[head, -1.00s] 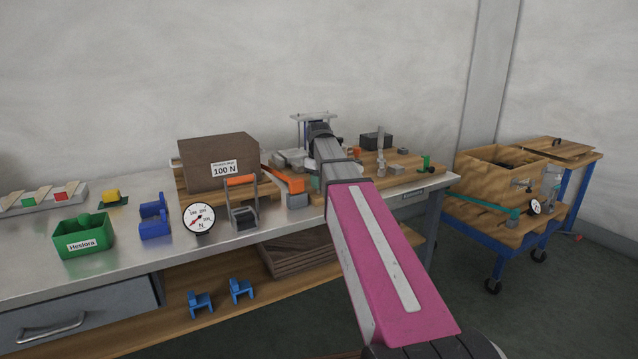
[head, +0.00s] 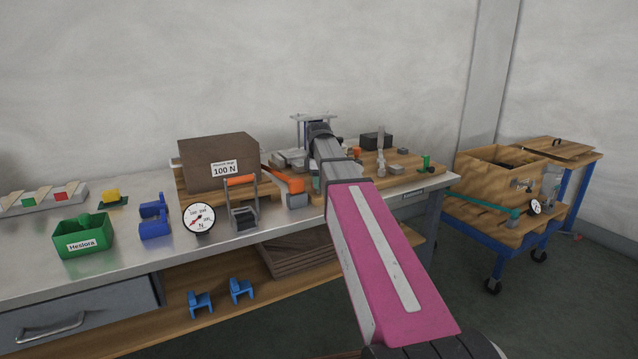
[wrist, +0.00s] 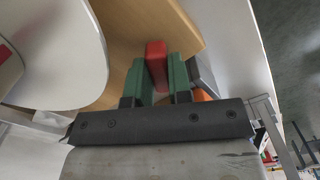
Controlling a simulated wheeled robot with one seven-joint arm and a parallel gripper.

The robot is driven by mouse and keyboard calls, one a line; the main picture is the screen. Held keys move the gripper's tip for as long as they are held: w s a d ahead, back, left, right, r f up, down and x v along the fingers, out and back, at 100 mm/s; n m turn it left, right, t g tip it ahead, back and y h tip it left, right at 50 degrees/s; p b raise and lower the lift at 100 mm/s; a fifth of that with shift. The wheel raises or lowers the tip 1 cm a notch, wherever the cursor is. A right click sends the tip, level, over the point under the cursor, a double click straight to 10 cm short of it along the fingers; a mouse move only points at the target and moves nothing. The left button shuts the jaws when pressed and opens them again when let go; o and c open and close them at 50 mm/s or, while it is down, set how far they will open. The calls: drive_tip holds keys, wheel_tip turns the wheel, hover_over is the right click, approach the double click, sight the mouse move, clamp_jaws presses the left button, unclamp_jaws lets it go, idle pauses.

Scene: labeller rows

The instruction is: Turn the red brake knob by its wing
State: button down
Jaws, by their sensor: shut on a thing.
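The red brake knob's wing (wrist: 156,52) shows in the wrist view as a red block between the two green fingers of my gripper (wrist: 157,77). The fingers are shut on it, one on each side, and cover its lower part. In the head view my arm reaches over the far end of the bench and hides the knob and the fingertips.
A brown 100 N block (head: 215,163) stands on the bench left of my arm, with a round gauge (head: 199,218) and an orange-handled stand (head: 242,205) in front. A green bin (head: 82,238) is farther left. A blue trolley (head: 490,235) stands at the right.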

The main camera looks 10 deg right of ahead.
drive_tip(key=shift+n, duration=0.3)
drive_tip(key=n, duration=0.5)
drive_tip(key=c, duration=1)
unclamp_jaws()
drive_tip(key=shift+o, duration=0.2)
